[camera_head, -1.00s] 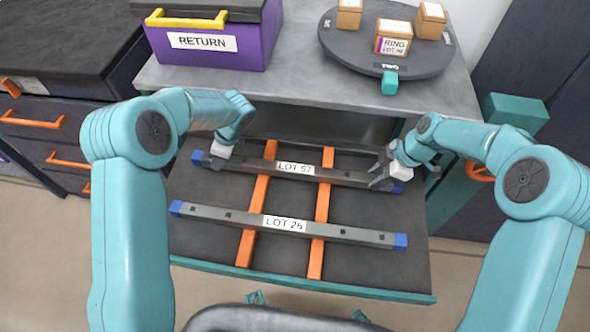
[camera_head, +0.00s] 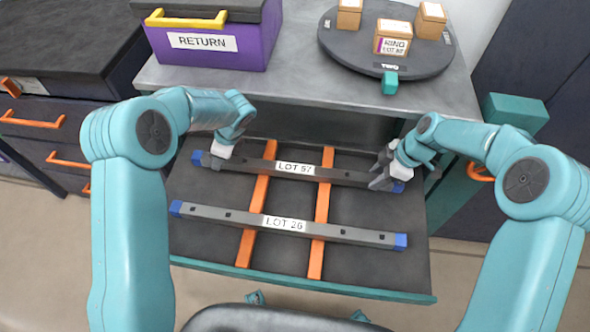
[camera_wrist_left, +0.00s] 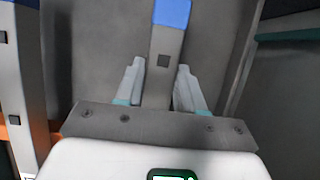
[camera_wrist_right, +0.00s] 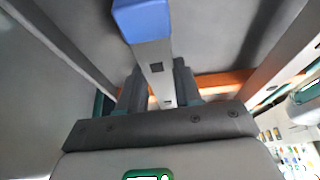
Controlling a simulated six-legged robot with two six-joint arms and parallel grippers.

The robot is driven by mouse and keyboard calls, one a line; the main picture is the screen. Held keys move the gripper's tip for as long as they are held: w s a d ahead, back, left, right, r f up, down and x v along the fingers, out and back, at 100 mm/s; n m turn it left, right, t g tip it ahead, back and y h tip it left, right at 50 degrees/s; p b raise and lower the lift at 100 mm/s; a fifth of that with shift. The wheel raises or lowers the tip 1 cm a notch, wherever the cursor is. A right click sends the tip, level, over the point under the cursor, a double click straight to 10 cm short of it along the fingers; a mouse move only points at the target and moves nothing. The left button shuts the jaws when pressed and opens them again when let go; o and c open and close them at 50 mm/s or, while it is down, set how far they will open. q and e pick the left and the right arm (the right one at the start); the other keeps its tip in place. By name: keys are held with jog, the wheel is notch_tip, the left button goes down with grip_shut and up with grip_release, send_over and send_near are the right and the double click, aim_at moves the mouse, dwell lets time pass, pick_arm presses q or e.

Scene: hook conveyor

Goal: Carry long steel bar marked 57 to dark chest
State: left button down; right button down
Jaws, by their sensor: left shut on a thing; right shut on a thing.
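The long steel bar marked LOT 57 (camera_head: 345,177) lies across two orange strips in the open drawer, at its back, with blue end caps. My left gripper (camera_head: 215,162) is shut on the bar near its left end; the left wrist view shows the bar (camera_wrist_left: 165,65) between the fingers. My right gripper (camera_head: 380,177) is shut on the bar near its right end, and the right wrist view shows the bar (camera_wrist_right: 155,65) between the fingers. A dark chest (camera_head: 60,50) with orange-handled drawers stands at the left.
A second bar marked LOT 26 (camera_head: 340,233) lies nearer in the drawer (camera_head: 210,247). On the grey counter (camera_head: 300,80) above stand a purple RETURN box (camera_head: 205,50) and a dark turntable (camera_head: 350,55) with several small boxes. Floor shows between chest and drawer.

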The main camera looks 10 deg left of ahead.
pick_arm(q)
jog(key=shift+r, duration=0.1)
pick_arm(e)
jog(key=shift+r, duration=0.1)
